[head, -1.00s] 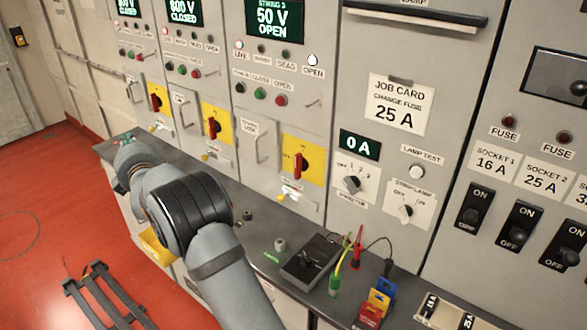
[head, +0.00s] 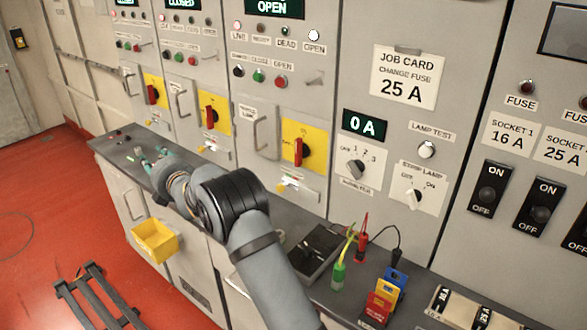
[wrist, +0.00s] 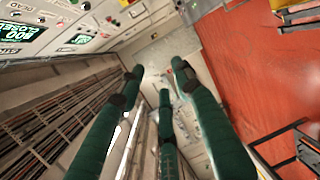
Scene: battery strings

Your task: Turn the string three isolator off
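The string three isolator is a red handle (head: 299,151) on a yellow plate (head: 315,143), below the panel display (head: 272,8) reading OPEN. Its handle stands upright; the plate's small lettering is too small to read. My gripper (head: 140,160) is well left of this isolator, low over the bench's left part. In the wrist view, my gripper (wrist: 158,76) has its green fingers spread with nothing between them. The isolator is not identifiable in the wrist view.
Similar red-handled isolators (head: 210,117) (head: 153,93) stand to the left. A door handle (head: 261,137) projects beside isolator three. A yellow bin (head: 155,240) hangs in front.

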